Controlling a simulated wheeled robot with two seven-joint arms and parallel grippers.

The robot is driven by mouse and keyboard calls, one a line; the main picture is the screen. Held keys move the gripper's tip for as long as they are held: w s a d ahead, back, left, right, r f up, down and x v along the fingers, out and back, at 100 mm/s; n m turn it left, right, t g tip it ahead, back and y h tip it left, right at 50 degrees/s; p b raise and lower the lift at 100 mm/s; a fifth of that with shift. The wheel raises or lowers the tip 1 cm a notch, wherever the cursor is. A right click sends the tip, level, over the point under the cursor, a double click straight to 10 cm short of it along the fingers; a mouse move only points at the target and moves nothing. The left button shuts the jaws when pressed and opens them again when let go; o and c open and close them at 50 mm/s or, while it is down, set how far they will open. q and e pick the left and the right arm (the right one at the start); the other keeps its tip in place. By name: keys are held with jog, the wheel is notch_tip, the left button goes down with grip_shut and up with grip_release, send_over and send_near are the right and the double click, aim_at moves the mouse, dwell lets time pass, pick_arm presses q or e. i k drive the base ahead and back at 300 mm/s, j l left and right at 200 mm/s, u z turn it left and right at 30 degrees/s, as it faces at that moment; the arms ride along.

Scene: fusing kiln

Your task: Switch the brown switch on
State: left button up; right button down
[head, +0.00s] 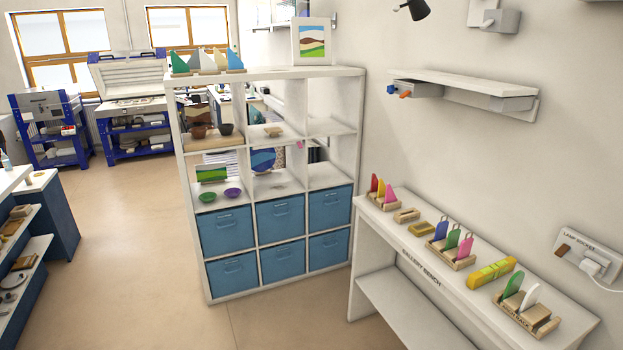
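A small brown switch (563,250) sits on the left part of a white wall socket plate (590,252) marked "LAMP SOCKET", at the far right. A white plug (592,267) with a cable is in the plate, right of the switch. The switch is too small here to tell which way it is set. Neither of my grippers shows in the head view.
A white gallery bench (415,257) runs along the right wall below the socket, holding coloured glass pieces in wooden stands (455,252). A white shelving unit (362,150) with blue bins stands in the middle. Open floor (130,230) lies to the left.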

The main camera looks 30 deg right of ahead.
aim_at(563, 248)
jog(key=i+z, duration=0.2)
jog(key=i, duration=0.35)
jog(key=i+j+z, duration=0.2)
jog(key=i, duration=0.35)
jog(key=i+z, duration=0.15)
jog(key=i, duration=0.4)
jog(key=i+l+z, duration=0.1)
jog(key=i+z, duration=0.6)
jog(key=z, duration=0.2)
jog(key=i+j+z, duration=0.2)
jog(key=z, duration=0.25)
jog(key=i+j+z, duration=0.3)
jog(key=z, duration=0.15)
jog(key=i+j+z, duration=0.9)
